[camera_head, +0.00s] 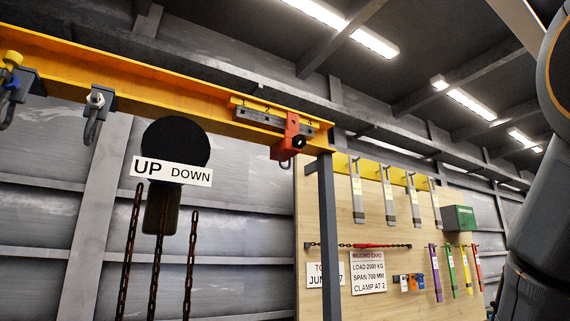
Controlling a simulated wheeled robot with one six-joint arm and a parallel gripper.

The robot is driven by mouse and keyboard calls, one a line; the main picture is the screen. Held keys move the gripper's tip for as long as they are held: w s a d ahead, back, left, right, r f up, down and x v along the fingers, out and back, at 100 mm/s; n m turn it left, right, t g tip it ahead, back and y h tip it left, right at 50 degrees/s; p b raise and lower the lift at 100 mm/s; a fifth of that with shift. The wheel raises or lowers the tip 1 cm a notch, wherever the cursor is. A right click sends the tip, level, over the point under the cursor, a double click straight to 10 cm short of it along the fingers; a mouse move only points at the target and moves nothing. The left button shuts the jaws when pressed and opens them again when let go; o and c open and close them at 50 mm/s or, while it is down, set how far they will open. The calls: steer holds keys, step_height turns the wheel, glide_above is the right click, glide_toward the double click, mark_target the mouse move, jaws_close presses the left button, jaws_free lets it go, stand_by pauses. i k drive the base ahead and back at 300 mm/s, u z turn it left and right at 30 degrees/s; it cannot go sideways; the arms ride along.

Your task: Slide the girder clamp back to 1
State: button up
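A yellow girder (170,90) runs from the upper left down to a grey post on the right. A red clamp (289,139) with a dark round knob and a hook below sits near the girder's right end. A grey slotted bar (259,117) lies along the girder there, reaching left of the red clamp. Two grey shackle fittings hang further left: one with a pale knob (97,101) and one with a yellow knob (12,79). My gripper is out of view; only part of my arm shows at the right edge.
A chain hoist (174,150) marked UP and DOWN hangs left of centre with rusty chains. The grey post (328,230) stands below the girder's end. Behind it, a wooden board (380,305) carries slings, a rigging card (368,272) reading "CLAMP AT 2", and a green box (459,218).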

mark_target(284, 151)
steer(key=u, duration=0.35)
steer(key=i, duration=1.3)
steer(key=u, duration=0.2)
